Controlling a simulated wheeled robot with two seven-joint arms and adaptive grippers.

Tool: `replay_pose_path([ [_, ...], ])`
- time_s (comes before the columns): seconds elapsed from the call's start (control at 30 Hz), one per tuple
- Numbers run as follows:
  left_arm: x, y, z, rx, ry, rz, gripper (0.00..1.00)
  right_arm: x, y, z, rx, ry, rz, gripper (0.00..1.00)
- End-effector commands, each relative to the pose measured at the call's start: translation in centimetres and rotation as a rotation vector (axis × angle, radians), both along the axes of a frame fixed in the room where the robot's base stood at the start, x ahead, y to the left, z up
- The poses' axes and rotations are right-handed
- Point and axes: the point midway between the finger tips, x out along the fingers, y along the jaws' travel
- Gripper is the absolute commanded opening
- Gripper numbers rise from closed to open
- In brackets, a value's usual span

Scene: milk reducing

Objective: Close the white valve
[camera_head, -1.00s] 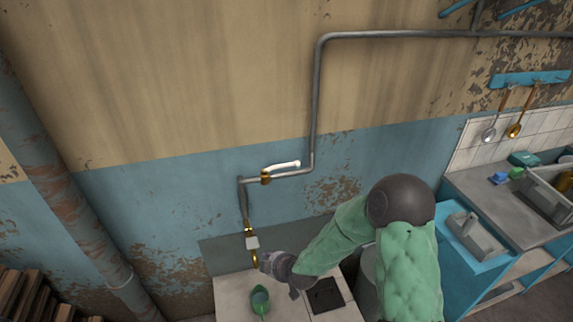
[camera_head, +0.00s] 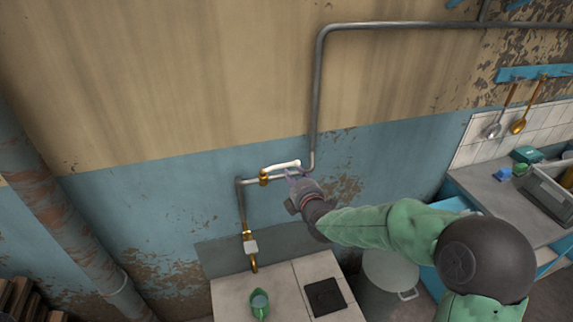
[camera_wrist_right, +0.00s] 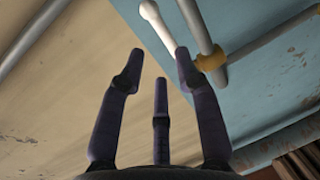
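The white valve handle (camera_head: 284,165) lies along the horizontal stretch of grey pipe on the wall, attached at a brass fitting (camera_head: 264,177). In the right wrist view the white handle (camera_wrist_right: 158,24) is at the top, beyond the fingertips, with the brass fitting (camera_wrist_right: 211,62) to its right. My right gripper (camera_head: 290,178) is just below and right of the handle; contact cannot be told in the head view. In the wrist view my right gripper (camera_wrist_right: 160,75) has its three dark fingers spread, with nothing between them. My left gripper is out of view.
Below is a brass tap (camera_head: 252,250) with a small white part, above a pale counter (camera_head: 232,292) holding a green pitcher (camera_head: 260,303). A grey pipe (camera_head: 317,100) rises to the right of the valve. A lidded bin (camera_head: 390,270) stands right of the counter.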

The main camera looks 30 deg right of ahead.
Motion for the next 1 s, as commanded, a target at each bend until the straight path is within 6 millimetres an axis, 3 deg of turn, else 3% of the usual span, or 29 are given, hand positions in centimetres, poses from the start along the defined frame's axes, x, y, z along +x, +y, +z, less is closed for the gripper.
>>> replay_pose_path([
  [0.5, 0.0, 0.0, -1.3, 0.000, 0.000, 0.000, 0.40, 7.3, -1.7, -1.7, 0.003, 0.001, 0.002, 0.33],
  [0.7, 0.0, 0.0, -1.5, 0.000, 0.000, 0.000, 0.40, 8.5, -2.0, -1.9, 0.003, 0.001, 0.002, 0.33],
  [1.0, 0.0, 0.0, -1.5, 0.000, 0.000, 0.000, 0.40, 8.7, -2.1, -1.9, 0.003, 0.001, 0.002, 0.33],
])
